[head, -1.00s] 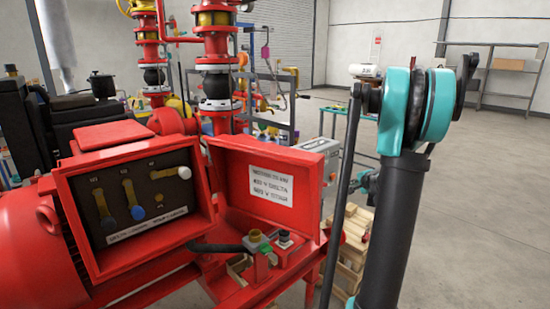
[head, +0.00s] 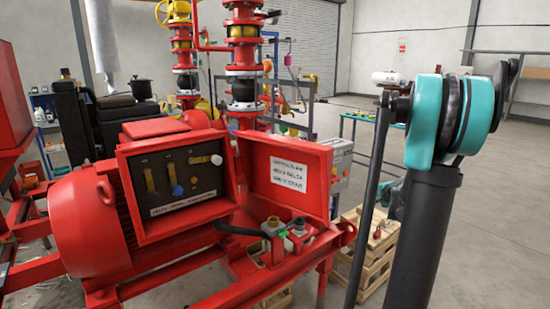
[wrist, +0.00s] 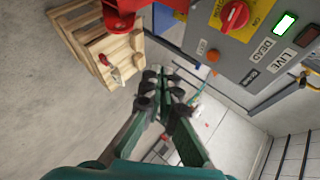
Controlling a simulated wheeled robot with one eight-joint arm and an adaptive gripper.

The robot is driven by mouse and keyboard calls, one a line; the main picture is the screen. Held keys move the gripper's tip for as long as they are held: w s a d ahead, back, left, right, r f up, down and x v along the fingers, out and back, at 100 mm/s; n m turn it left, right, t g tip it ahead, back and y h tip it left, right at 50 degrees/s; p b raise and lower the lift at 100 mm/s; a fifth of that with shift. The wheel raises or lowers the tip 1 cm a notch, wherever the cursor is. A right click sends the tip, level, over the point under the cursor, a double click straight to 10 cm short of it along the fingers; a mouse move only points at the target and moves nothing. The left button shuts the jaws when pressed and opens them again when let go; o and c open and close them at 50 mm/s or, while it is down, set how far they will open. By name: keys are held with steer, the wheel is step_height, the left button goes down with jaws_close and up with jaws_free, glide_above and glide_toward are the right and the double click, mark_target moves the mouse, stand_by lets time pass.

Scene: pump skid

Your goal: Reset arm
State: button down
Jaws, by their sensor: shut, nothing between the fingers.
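My gripper (wrist: 164,78) shows in the wrist view with its dark fingertips together and nothing between them. It hangs in free space, apart from the grey control panel (wrist: 235,68) at the upper right. In the head view my teal-jointed arm stands at the right, and the gripper is mostly hidden behind it. The open red motor terminal box (head: 180,178) stands at the centre left of the head view, clear of my arm.
A wooden crate (head: 368,255) stands on the floor behind my arm; it also shows in the wrist view (wrist: 105,45). The panel carries a red rotary knob (wrist: 234,14) and DEAD and LIVE labels. Red motor (head: 95,220) fills the left. Open floor lies right.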

steer(key=s+a+f+n+g, duration=0.2)
steer(key=s+a+n, duration=0.2)
steer(key=s+a, duration=0.4)
steer(key=s+a+f+n+g, duration=0.2)
steer(key=s+a+n, duration=0.2)
steer(key=s+a, duration=0.3)
steer(key=s+a+f+n+g, duration=0.1)
steer(key=s+a+f+n, duration=0.1)
steer(key=s, duration=0.8)
steer(key=s+a+f+n+g+h, duration=0.1)
steer(key=s+f+n, duration=0.3)
steer(key=s, duration=0.5)
steer(key=shift+s+a+f+n+g, duration=0.25)
steer(key=shift+s+a+n+g, duration=0.2)
steer(key=shift+a, duration=0.3)
steer(key=shift+w, duration=0.1)
